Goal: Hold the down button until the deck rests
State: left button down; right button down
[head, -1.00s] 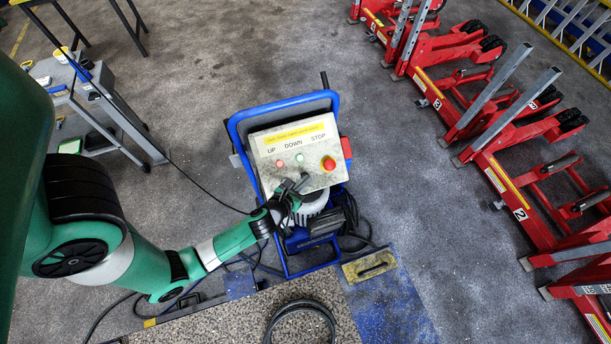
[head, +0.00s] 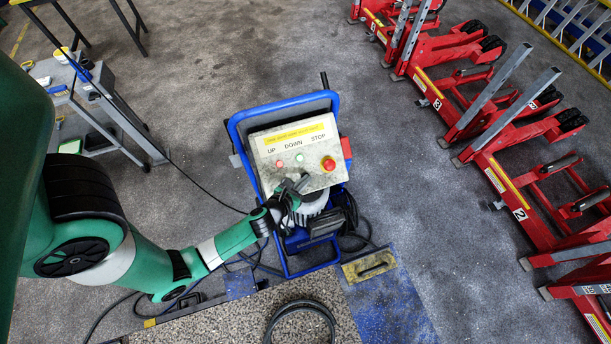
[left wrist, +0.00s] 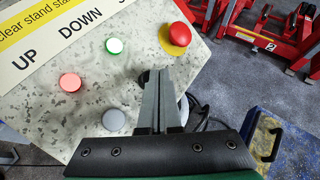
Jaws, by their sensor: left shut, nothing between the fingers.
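The control box (head: 260,178) stands on a blue-framed cart, its face marked UP, DOWN and STOP. The green button (head: 299,158) sits under DOWN and also shows in the left wrist view (left wrist: 114,46). A pale red button (left wrist: 70,82) is under UP, and a red STOP knob (left wrist: 178,36) has a yellow collar. My left gripper (head: 303,181) is shut and empty, its tips over the lower part of the box face, below the green button and apart from it. In the left wrist view its fingers (left wrist: 160,78) point below the STOP knob. Contact with the face cannot be told.
A speckled platform (head: 235,322) with a coiled black hose (head: 300,308) lies at the bottom; I cannot tell if it is the deck. Cables run around the cart. Red stands (head: 510,185) line the right. A grey trolley (head: 95,85) is at left.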

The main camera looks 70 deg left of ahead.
pick_arm(q)
jog(key=shift+a+f, duration=0.3)
jog(key=shift+f, duration=0.15)
dwell(2.0)
dwell(0.8)
jog(key=shift+d+r+p, duration=0.4)
jog(key=shift+d+r, duration=0.15)
jog(key=shift+r, duration=0.25)
jog(key=shift+d+r+p, duration=0.7)
jog(key=shift+d+r, duration=0.1)
jog(key=shift+r, duration=0.2)
jog(key=shift+d+r+p, duration=0.65)
jog(key=shift+d+r, duration=0.1)
jog(key=shift+r, duration=0.2)
